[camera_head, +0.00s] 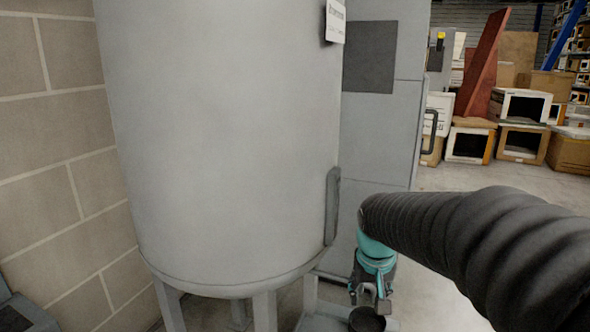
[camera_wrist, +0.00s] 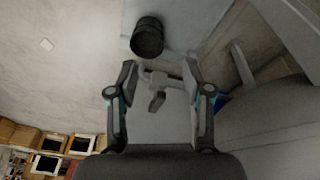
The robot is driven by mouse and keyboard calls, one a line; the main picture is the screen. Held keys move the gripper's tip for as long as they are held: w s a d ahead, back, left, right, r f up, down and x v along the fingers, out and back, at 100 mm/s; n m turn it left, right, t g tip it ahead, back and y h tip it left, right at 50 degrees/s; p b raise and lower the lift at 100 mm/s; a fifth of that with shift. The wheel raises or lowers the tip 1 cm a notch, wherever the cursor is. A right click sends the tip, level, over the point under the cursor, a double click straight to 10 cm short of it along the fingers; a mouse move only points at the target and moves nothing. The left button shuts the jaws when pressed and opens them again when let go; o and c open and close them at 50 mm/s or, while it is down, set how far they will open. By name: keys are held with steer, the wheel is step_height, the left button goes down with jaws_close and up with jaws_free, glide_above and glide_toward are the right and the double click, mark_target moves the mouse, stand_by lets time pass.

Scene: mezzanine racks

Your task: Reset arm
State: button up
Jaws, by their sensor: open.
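My gripper (camera_wrist: 160,72) is open in the wrist view, with its two fingers spread apart and nothing held between them. In the head view my gripper (camera_head: 370,296) hangs low at the end of my arm, to the right of the big grey tank. A dark round object (camera_head: 367,320) lies just below it at the bottom edge. What seems to be the same dark cylinder (camera_wrist: 147,37) shows beyond the fingertips in the wrist view, apart from them. My arm in its black ribbed sleeve covers the lower right of the head view.
The large grey tank (camera_head: 220,130) on legs fills the left and middle, close to my gripper. A grey cabinet (camera_head: 385,130) stands behind it. A block wall (camera_head: 55,150) is at the left. Several boxes (camera_head: 523,140) are stacked at the back right; floor (camera_head: 470,180) before them is clear.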

steer(key=s+r+t+p, duration=0.1)
steer(key=s+r, duration=0.2)
steer(key=s, duration=0.7)
steer(key=s+r+t+p, duration=0.1)
steer(key=s+r, duration=0.3)
steer(key=s, duration=0.5)
steer(key=shift+s+d+t+y+p, duration=0.15)
steer(key=shift+s+t+y+p, duration=0.2)
steer(key=shift+p, duration=0.45)
